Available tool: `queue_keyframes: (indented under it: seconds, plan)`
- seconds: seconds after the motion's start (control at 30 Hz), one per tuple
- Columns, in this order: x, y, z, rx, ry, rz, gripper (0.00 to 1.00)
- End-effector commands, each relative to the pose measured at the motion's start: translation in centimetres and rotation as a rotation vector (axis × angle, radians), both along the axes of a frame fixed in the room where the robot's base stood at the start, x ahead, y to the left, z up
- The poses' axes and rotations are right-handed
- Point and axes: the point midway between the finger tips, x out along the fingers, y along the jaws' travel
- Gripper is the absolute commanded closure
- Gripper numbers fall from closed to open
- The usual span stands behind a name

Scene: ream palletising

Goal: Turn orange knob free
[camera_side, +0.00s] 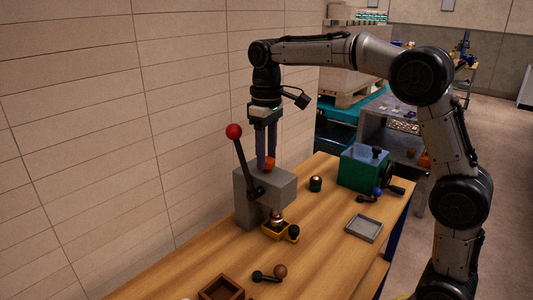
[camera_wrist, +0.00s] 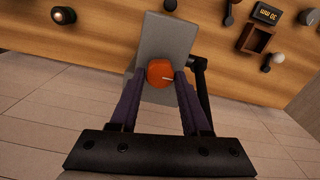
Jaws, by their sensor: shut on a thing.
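The orange knob (camera_wrist: 160,73) sits on top of a grey press block (camera_side: 277,183). It has a pale mark on its right part in the wrist view. My gripper (camera_side: 266,162) points straight down over the block, and its two dark fingers are shut on the knob from both sides. In the wrist view my gripper (camera_wrist: 160,78) has one finger at each side of the knob. In the side view the knob (camera_side: 269,164) is partly hidden by the fingers. A lever with a red ball (camera_side: 233,131) rises from the block's side.
A yellow tray (camera_side: 273,234) stands under the press. A green box (camera_side: 362,169), a small dark-green cylinder (camera_side: 316,184) and a grey tray (camera_side: 364,229) are to the right. A wooden box (camera_side: 222,289) is at the front. A tiled wall runs behind; the table between is partly clear.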

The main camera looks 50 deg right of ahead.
Motion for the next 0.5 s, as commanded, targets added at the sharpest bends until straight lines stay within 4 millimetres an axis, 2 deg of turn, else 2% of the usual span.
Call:
queue_keyframes:
  seconds: [0.33, 0.37, 0.5]
  plan:
    - [-0.01, 0.0, -0.01, 0.0, 0.001, -0.002, 1.0]
    - [-0.01, 0.0, -0.01, 0.0, 0.001, -0.002, 0.5]
    - [-0.01, 0.0, -0.01, 0.0, 0.001, -0.002, 0.24]
